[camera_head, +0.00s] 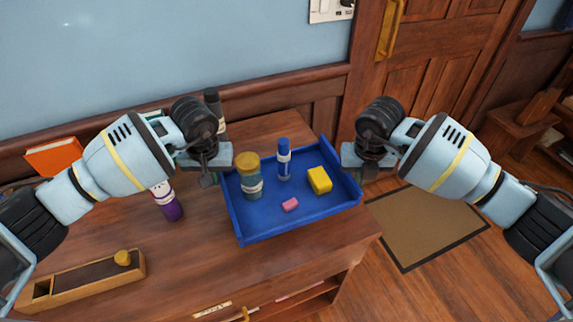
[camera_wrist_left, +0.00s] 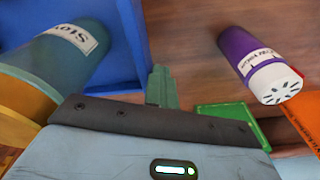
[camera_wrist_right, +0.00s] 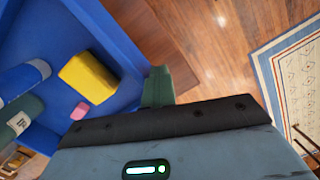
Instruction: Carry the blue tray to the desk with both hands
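The blue tray (camera_head: 262,231) rests on a brown wooden cabinet top (camera_head: 190,260). It holds a teal jar with a mustard lid (camera_head: 251,182), a blue tube with a white label (camera_head: 284,165), a yellow block (camera_head: 320,181) and a small pink eraser (camera_head: 290,205). My left gripper (camera_head: 208,178) is at the tray's left wall, and my right gripper (camera_head: 352,166) is at its right wall. In the wrist views, the green fingers of the left (camera_wrist_left: 162,88) and right (camera_wrist_right: 158,88) grippers show close beside the tray walls. Whether they grip the walls is unclear.
A purple bottle (camera_head: 166,200), an orange book (camera_head: 54,156) and a dark bottle (camera_head: 214,106) stand left of the tray. A wooden box (camera_head: 85,282) lies at the front left. A brown mat (camera_head: 428,225) covers floor to the right, before a wooden door (camera_head: 435,65).

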